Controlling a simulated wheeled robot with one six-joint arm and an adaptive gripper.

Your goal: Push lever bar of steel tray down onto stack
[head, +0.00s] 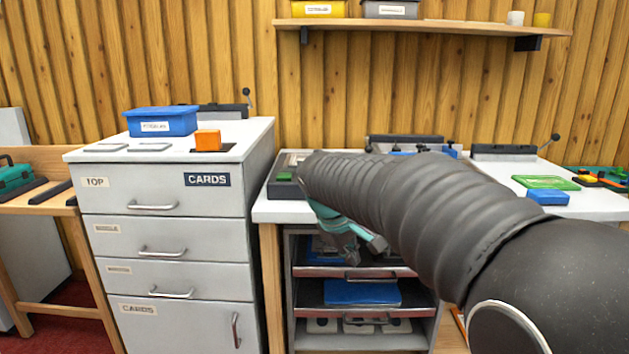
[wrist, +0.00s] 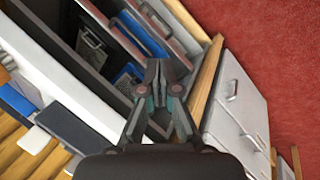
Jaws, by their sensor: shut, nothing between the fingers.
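My gripper (head: 352,250) hangs in front of the open shelves under the bench, its fingers pointing down. It is shut and empty; its closed fingertips also show in the wrist view (wrist: 163,68). The shelves hold steel trays. A blue stack (head: 362,292) lies in the middle one, and a dark bar (head: 370,275) shows just above it, under the upper tray's front edge (head: 320,271). More blue (head: 322,246) shows in the upper tray, partly hidden behind my gripper. Blue stacks show in the wrist view (wrist: 145,30). I cannot tell which tray's lever bar is the task's, or whether my gripper touches it.
A grey drawer cabinet (head: 165,235) stands left of the shelves, with a blue bin (head: 160,121) and an orange block (head: 208,140) on top. The bench top (head: 480,180) carries dark clamps and a blue block (head: 547,198).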

